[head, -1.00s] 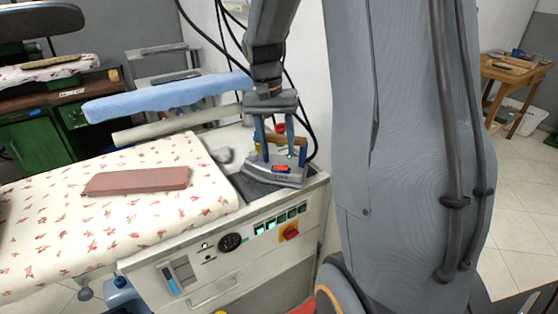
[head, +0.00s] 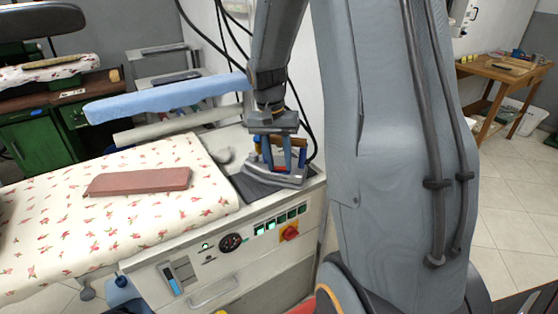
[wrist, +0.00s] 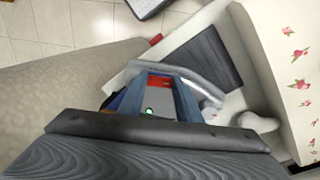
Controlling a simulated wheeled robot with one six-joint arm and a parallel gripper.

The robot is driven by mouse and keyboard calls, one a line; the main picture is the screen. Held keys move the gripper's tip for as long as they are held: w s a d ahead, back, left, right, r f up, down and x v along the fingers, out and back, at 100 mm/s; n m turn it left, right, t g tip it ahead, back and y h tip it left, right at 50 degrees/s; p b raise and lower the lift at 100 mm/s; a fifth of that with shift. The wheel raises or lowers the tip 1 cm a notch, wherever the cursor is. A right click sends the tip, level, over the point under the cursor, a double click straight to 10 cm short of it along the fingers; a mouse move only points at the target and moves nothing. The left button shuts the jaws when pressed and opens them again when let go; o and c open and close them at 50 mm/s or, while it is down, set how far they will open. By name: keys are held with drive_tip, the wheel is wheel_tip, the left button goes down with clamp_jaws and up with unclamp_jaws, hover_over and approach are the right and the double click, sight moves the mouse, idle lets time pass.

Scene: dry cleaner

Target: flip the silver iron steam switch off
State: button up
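The silver iron (head: 272,182) stands on a dark rest pad (head: 250,190) at the right end of the ironing station. My gripper (head: 278,168) points down over the iron, its two blue fingers low at the iron's top. In the wrist view the red steam switch (wrist: 159,82) shows between the fingertips of my gripper (wrist: 160,78), which stand apart. A small green light (wrist: 149,111) shows on the iron there.
A padded board with a flowered cover (head: 120,215) carries a reddish-brown block (head: 138,181). A blue sleeve board (head: 165,96) extends behind it. The station's front panel (head: 235,250) has a dial, lit green buttons and a red knob (head: 289,232). Black cables hang behind my arm.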

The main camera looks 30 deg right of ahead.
sight(280, 169)
drive_tip(key=shift+s+d+r+p, duration=0.1)
drive_tip(key=shift+s+p, duration=0.05)
drive_tip(key=shift+p, duration=0.2)
drive_tip(key=shift+d+t+y+p, duration=0.1)
drive_tip(key=shift+t+y+p, duration=0.2)
drive_tip(key=shift+t+y, duration=0.3)
drive_tip(key=o, duration=1)
drive_tip(key=shift+o, duration=0.2)
wheel_tip(280, 169, up, 8)
drive_tip(key=b, duration=0.1)
